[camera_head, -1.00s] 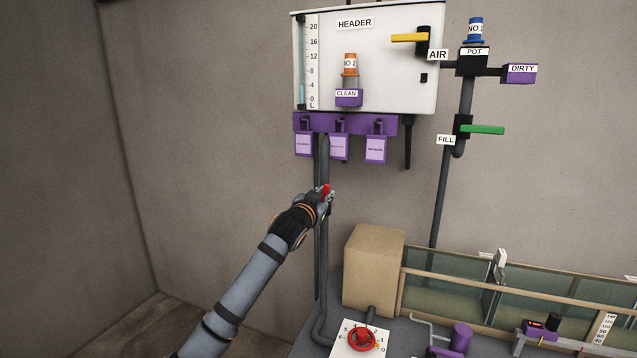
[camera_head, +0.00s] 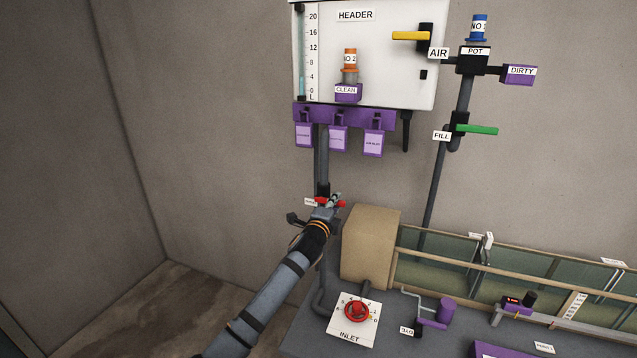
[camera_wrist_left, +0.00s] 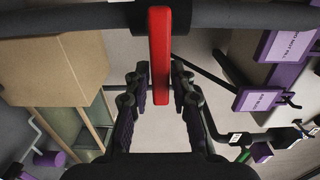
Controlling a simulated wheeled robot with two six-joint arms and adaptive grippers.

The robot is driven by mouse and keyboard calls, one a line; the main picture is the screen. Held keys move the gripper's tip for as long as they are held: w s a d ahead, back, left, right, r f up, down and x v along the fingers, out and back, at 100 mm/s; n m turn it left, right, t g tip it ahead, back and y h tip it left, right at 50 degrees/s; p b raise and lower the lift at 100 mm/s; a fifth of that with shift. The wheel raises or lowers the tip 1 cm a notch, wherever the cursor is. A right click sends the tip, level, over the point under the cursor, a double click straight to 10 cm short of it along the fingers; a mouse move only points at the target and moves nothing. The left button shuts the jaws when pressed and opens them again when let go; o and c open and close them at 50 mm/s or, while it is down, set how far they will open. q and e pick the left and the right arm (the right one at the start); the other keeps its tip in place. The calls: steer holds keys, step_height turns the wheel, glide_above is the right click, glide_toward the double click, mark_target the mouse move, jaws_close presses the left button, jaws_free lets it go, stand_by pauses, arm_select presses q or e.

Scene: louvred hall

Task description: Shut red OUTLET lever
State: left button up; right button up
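The red OUTLET lever (camera_head: 341,204) is on the dark vertical pipe below the header board. In the head view its red parts show on both sides of my left gripper's fingers, which cover its middle. My left gripper (camera_head: 331,203) is at the lever. In the left wrist view the red lever (camera_wrist_left: 160,50) runs upright in the picture from the pipe into the gap between the fingers (camera_wrist_left: 160,78). The fingers are apart, with clear space on both sides of the lever. A small white tag (camera_head: 310,202) beside it is too small to read surely. My right gripper is not in view.
A cardboard-coloured box (camera_head: 369,245) stands just right of the pipe. Below is the red INLET dial (camera_head: 357,310). The header board (camera_head: 395,75) and purple tags (camera_head: 338,140) are above. The green FILL lever (camera_head: 480,129) is at right. The wall at left is clear.

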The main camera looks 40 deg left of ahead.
arm_select(q)
steer(key=shift+o, duration=1.3)
steer(key=shift+s, duration=0.15)
steer(key=v, duration=0.6)
steer(key=shift+s, duration=0.3)
steer(key=shift+d, duration=0.15)
steer(key=v, duration=1.2)
